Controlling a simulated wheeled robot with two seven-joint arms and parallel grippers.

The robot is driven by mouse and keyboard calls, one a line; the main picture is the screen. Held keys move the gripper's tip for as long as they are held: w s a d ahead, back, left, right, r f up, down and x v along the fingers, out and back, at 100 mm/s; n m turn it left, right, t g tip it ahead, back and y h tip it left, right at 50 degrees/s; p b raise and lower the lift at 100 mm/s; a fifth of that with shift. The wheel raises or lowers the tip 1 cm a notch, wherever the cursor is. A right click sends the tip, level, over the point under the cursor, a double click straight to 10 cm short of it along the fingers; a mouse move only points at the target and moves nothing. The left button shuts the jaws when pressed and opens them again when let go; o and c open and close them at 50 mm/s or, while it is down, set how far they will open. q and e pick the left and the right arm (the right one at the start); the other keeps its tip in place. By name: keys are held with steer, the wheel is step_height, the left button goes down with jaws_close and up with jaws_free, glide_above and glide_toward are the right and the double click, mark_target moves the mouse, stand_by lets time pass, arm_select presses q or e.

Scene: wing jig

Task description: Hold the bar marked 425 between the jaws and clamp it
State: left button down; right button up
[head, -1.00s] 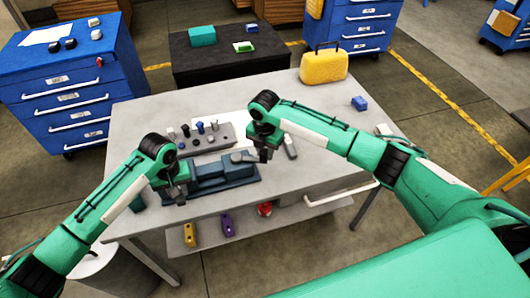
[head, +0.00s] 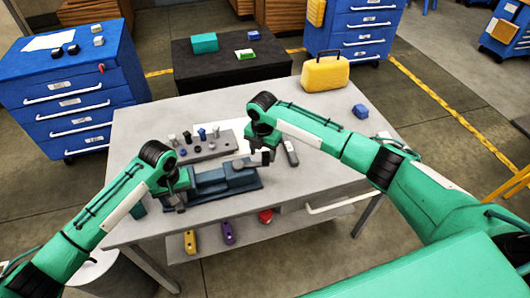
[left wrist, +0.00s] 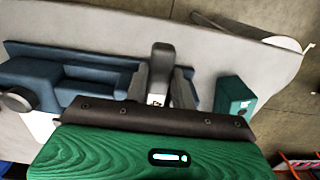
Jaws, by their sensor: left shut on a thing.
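The blue-grey vise (head: 225,184) lies on the grey workbench; it also shows in the left wrist view (left wrist: 75,80). My left gripper (head: 175,203) is at the vise's left end. In the left wrist view its fingers (left wrist: 160,90) are shut on an upright grey piece (left wrist: 162,62), which looks like the vise handle. My right gripper (head: 262,158) points down by the vise's right end. A small grey piece is beside its fingertips at the vise jaws. I cannot tell whether it is gripped, and no 425 mark is readable.
A grey rack (head: 205,146) with several small pieces stands behind the vise. A green box (left wrist: 235,97) stands near my left gripper.

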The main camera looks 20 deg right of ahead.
arm_select(q)
steer(key=shift+d+r, duration=0.15)
steer(key=shift+d, duration=0.35)
arm_select(e)
steer(key=shift+a, duration=0.15)
arm_select(q)
steer(key=shift+a, duration=0.1)
arm_select(e)
step_height(320, 180, up, 8)
steer(key=shift+d, duration=0.2)
steer(key=shift+s, duration=0.1)
stand_by(0.3)
arm_select(q)
steer(key=c, duration=1.4)
jaws_free()
steer(key=shift+c, duration=0.2)
steer(key=o, duration=0.4)
steer(key=shift+c, duration=0.2)
steer(key=shift+d, duration=0.25)
arm_select(e)
steer(key=shift+d+f, duration=0.15)
steer(key=shift+d, duration=0.15)
arm_select(q)
steer(key=shift+a, duration=0.2)
arm_select(e)
steer(key=shift+a, duration=0.1)
